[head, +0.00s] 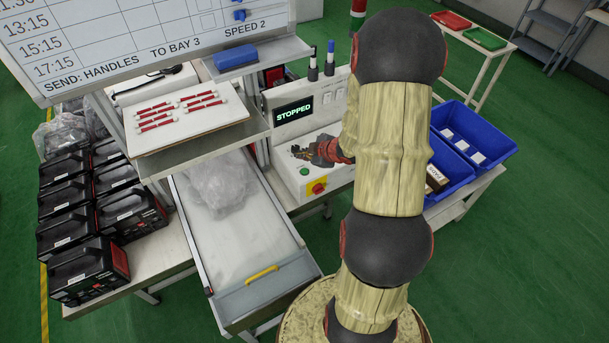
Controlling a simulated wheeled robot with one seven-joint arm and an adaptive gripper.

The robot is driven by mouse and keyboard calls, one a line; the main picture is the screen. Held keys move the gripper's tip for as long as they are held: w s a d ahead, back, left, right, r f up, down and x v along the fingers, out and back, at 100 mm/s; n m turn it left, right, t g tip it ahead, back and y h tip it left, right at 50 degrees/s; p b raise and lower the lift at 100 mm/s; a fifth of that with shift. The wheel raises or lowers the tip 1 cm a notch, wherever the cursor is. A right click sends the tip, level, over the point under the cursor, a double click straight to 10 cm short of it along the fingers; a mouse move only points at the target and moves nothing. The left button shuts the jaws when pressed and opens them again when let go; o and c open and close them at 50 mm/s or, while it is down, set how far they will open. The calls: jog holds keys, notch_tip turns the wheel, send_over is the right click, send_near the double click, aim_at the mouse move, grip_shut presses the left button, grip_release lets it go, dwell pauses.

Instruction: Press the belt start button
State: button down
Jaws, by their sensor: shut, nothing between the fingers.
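A white control console (325,102) stands right of the belt, and its display (294,112) reads STOPPED. A small round green button (305,171) is on the console's sloping top, near its front left. A red knob on a yellow plate (318,188) sits just in front of and right of it. My gripper (298,153) is shut and empty over the console top, a little behind the green button in the picture. I cannot tell how high it is above the surface. My arm hides the right part of the console.
The belt (228,225) has a clear plastic bag (218,185) on it and a yellow handle at its near end. A shelf with red-and-white pieces (170,113) is above. Black boxes (75,225) stand left, blue bins (480,140) right. The whiteboard (140,35) reads SEND: HANDLES TO BAY 3 SPEED 2.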

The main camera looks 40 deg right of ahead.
aim_at(303, 172)
jog(key=shift+f+b, duration=1.95)
jog(key=shift+f, duration=0.7)
jog(key=shift+f, duration=0.4)
jog(key=shift+f+b, duration=0.4)
jog(key=shift+r, duration=0.1)
jog(key=shift+r+p, duration=0.75)
jog(key=shift+p, duration=0.1)
jog(key=shift+r, duration=0.1)
notch_tip(303, 172, up, 5)
jog(key=p, duration=0.5)
